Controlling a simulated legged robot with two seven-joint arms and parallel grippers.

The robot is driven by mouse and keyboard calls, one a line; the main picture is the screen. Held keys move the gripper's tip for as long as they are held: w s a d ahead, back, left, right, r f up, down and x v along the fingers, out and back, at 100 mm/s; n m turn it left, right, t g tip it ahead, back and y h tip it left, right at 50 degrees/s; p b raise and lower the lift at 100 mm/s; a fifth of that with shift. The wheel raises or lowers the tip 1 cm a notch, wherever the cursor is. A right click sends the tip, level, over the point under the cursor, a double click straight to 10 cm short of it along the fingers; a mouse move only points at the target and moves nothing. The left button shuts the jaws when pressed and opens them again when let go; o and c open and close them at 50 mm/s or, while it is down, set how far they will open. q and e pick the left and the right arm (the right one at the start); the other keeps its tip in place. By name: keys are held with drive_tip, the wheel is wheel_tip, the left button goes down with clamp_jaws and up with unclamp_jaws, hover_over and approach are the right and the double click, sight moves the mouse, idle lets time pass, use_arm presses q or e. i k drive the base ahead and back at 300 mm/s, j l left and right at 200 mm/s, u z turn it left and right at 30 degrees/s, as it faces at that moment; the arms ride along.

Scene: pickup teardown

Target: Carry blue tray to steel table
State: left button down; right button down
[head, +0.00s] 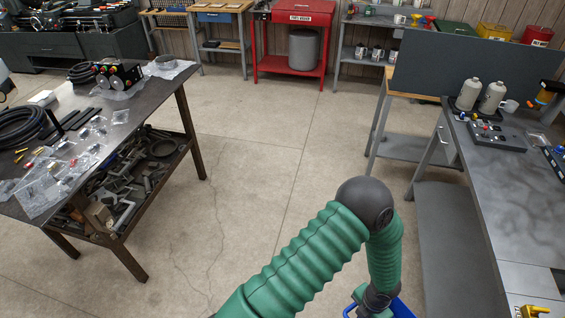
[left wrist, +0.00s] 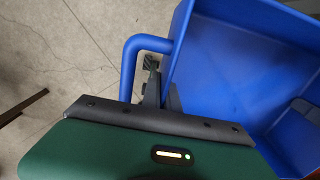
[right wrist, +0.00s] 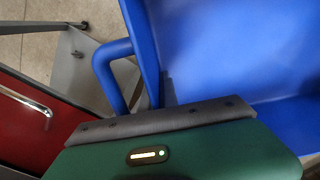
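The blue tray (left wrist: 215,65) is open-topped with looped side handles. Its edge shows at the bottom of the head view (head: 400,309), beside my left arm's wrist. In the left wrist view my left gripper (left wrist: 160,90) is at the handle and wall, with dark fingers close against them, shut on the tray. In the right wrist view my right gripper (right wrist: 152,98) is at the other handle; its fingers are mostly hidden, but it appears shut on the tray (right wrist: 215,50). A dark metal table (head: 160,100) stands left, and a grey-topped table (head: 490,190) stands right; I cannot tell which is the steel table.
The left table holds hoses, bags and fittings. The right table carries pale bottles (head: 468,95) and a control panel (head: 497,137), by a grey divider (head: 450,68). A red cabinet (head: 300,20) stands at the back. Concrete floor (head: 260,140) is clear between the tables.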

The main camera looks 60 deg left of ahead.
sight(151, 93)
drive_tip(key=j+u, duration=0.15)
drive_tip(key=u, duration=1.45)
drive_tip(key=i+u, duration=0.3)
drive_tip(key=i, duration=2.65)
drive_tip(key=i+u, duration=0.1)
drive_tip(key=i, duration=0.35)
drive_tip(key=i+l+u, duration=0.15)
drive_tip(key=i, duration=0.35)
drive_tip(key=i+l+u, duration=0.1)
drive_tip(key=i, duration=0.35)
drive_tip(key=i+u, duration=0.1)
drive_tip(key=u, duration=1.5)
